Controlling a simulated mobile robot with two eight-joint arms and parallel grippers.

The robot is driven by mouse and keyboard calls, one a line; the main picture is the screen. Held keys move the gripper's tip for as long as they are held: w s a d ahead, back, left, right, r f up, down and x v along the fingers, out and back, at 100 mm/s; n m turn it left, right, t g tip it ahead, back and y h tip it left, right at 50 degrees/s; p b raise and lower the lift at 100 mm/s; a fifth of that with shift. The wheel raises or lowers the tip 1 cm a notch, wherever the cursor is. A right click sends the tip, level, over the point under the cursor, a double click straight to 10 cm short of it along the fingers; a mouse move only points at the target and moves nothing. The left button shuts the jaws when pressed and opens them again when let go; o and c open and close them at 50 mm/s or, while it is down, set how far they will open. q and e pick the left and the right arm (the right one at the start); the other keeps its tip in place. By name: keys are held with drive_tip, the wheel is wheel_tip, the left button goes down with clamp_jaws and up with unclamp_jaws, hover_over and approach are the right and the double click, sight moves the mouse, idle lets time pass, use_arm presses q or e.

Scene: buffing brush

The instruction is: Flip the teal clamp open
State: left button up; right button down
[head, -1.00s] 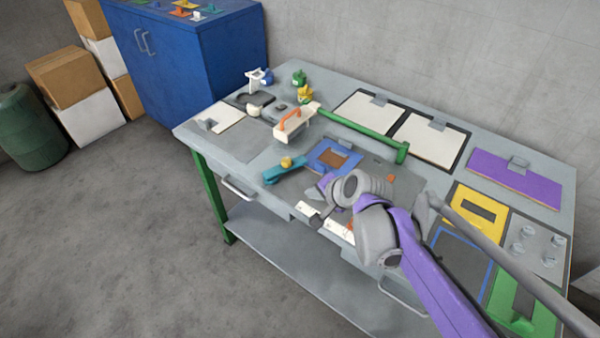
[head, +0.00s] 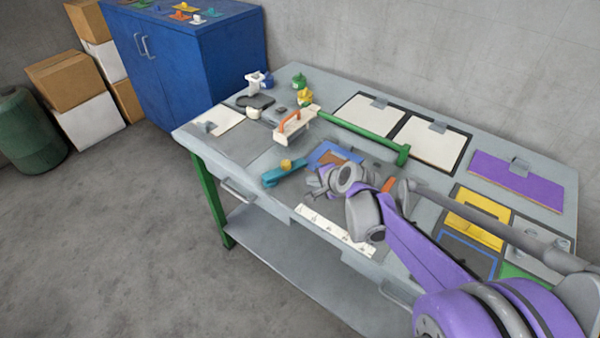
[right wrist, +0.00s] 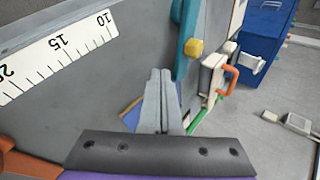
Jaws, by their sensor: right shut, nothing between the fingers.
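The teal clamp (head: 283,175) lies near the front edge of the grey workbench, left of centre, with a yellow knob (head: 286,163) on it. It also shows at the top of the right wrist view (right wrist: 187,30), with the knob (right wrist: 195,48) beside it. My right gripper (head: 314,183) is just right of the clamp in the head view, apart from it as far as I can tell. In the right wrist view its fingers (right wrist: 160,75) are together and empty, pointing towards the clamp. My left gripper is not in view.
A blue-framed block (head: 325,153) lies behind my gripper, partly hidden. A white ruler (head: 325,228) runs along the bench's front edge. A cream tool with an orange handle (head: 295,126) and a green bar (head: 360,137) lie behind the clamp. Bare bench (head: 235,143) is left of it.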

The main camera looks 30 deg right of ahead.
sight(295, 171)
drive_tip(key=x, duration=0.3)
drive_tip(key=shift+w+f, duration=0.2)
drive_tip(key=shift+f, duration=0.05)
drive_tip(key=w, duration=0.2)
drive_tip(key=shift+w+r, duration=0.1)
drive_tip(key=shift+w, duration=0.15)
drive_tip(key=shift+w+a, duration=0.1)
drive_tip(key=shift+w, duration=0.65)
